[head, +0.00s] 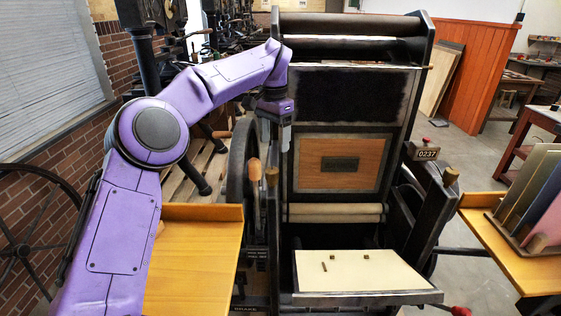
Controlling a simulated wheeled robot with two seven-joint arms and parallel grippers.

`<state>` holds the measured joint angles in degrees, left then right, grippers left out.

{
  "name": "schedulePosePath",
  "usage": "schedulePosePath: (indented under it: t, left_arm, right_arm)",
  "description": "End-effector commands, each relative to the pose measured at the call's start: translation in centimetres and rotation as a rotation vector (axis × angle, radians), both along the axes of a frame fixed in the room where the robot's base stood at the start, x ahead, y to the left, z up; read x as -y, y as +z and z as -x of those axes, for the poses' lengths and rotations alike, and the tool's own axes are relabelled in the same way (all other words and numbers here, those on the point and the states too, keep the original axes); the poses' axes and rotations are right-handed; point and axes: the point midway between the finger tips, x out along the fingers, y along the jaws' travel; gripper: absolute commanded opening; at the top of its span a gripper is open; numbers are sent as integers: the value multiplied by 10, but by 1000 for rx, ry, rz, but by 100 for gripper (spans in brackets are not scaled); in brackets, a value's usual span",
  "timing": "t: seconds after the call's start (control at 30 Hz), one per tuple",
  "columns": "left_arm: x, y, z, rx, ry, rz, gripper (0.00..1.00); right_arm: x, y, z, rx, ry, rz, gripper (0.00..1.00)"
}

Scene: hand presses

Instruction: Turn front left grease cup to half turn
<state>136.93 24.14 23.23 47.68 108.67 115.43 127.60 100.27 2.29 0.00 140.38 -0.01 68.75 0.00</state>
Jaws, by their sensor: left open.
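A small brass-coloured cap (272,176) stands at the left front of the press, on top of a dark upright; it looks like the front left grease cup. Its markings are too small to read, so its turn cannot be told. My left gripper (279,140) points down just above this cap, apart from it in the picture, with its fingers open and empty. A similar brass-coloured cap (451,176) stands on the right side of the press (300,190). My right gripper is not in view.
A wooden handle (254,170) stands close left of the cap, by a dark flywheel (238,165). A cream board (360,274) with small pieces lies at the press front. A yellow wooden table (195,265) is at left; a rack of coloured boards (538,195) is at right.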

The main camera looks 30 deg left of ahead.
Motion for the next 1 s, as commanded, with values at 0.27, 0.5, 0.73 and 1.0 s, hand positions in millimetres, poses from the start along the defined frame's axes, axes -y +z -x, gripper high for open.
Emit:
schedulePosePath:
  t: [0.27, 0.5, 0.73, 1.0]
  left_arm:
    - [-4, -60, 3, -3, 3, 0, 68]
    - [-3, -91, 2, 0, 1, -1, 68]
    - [-3, -94, 2, 1, 2, -1, 68]
    - [-2, -94, 2, 1, 0, -2, 12]
  right_arm:
    - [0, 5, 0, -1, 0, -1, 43]
    - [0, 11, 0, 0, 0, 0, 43]
    - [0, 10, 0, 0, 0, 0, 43]
    - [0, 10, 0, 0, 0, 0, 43]
